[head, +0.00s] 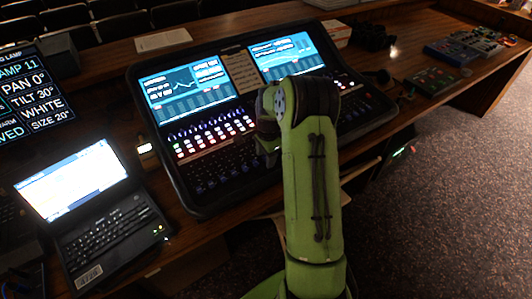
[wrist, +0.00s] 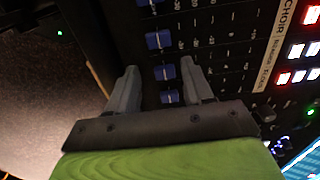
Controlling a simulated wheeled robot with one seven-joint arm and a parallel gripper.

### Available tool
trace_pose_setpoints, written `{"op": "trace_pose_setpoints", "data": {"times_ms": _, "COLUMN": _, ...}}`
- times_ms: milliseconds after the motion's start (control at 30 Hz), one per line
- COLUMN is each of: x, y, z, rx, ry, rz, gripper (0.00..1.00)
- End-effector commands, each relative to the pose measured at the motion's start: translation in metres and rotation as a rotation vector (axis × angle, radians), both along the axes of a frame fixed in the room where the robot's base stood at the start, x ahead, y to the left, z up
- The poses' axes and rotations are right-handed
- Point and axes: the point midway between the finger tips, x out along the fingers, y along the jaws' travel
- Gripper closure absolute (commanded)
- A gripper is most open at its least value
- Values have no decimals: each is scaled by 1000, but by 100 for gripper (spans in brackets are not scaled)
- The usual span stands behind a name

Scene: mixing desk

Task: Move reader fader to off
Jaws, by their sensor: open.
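The reader label (wrist: 286,43) is on a white strip in the wrist view, between the choir label and a third label. A blue fader cap (wrist: 163,72) appears in line with the reader label. It lies between the fingertips of my gripper (wrist: 161,67), which is open, with one finger on each side and a gap to both. I cannot tell how far the fingertips are above the panel. In the head view the mixing desk (head: 190,203) is on the wooden table, and my arm hides the gripper's fingers and the reader fader.
Neighbouring blue fader caps (wrist: 158,40) sit close on both sides, one partly behind the gripper body. Lit buttons (wrist: 298,76) lie beyond the labels. A laptop (head: 105,215) stands left of the desk, a small control box (head: 455,50) at the right. The carpet is clear.

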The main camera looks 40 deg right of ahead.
Motion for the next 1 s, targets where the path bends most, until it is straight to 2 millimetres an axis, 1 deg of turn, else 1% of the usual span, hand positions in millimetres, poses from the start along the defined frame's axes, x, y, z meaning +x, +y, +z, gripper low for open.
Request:
{"op": "trace_pose_setpoints", "data": {"times_ms": 67, "x": 0, "y": 0, "z": 7, "rx": -1, "ry": -4, "rz": 0, "gripper": 49}}
{"op": "trace_pose_setpoints", "data": {"times_ms": 167, "x": -1, "y": 0, "z": 27, "rx": -3, "ry": -6, "rz": 0, "gripper": 49}}
{"op": "trace_pose_setpoints", "data": {"times_ms": 400, "x": -9, "y": 0, "z": 97, "rx": -4, "ry": -6, "rz": -1, "gripper": 49}}
{"op": "trace_pose_setpoints", "data": {"times_ms": 500, "x": -11, "y": 0, "z": 123, "rx": -3, "ry": -4, "rz": -1, "gripper": 49}}
{"op": "trace_pose_setpoints", "data": {"times_ms": 600, "x": -14, "y": 0, "z": 142, "rx": -2, "ry": -3, "rz": -1, "gripper": 49}}
{"op": "trace_pose_setpoints", "data": {"times_ms": 700, "x": -15, "y": 0, "z": 153, "rx": -1, "ry": 0, "rz": -1, "gripper": 49}}
{"op": "trace_pose_setpoints", "data": {"times_ms": 767, "x": -16, "y": 1, "z": 156, "rx": -1, "ry": 1, "rz": -1, "gripper": 49}}
{"op": "trace_pose_setpoints", "data": {"times_ms": 1000, "x": -16, "y": 1, "z": 156, "rx": 0, "ry": 2, "rz": -1, "gripper": 49}}
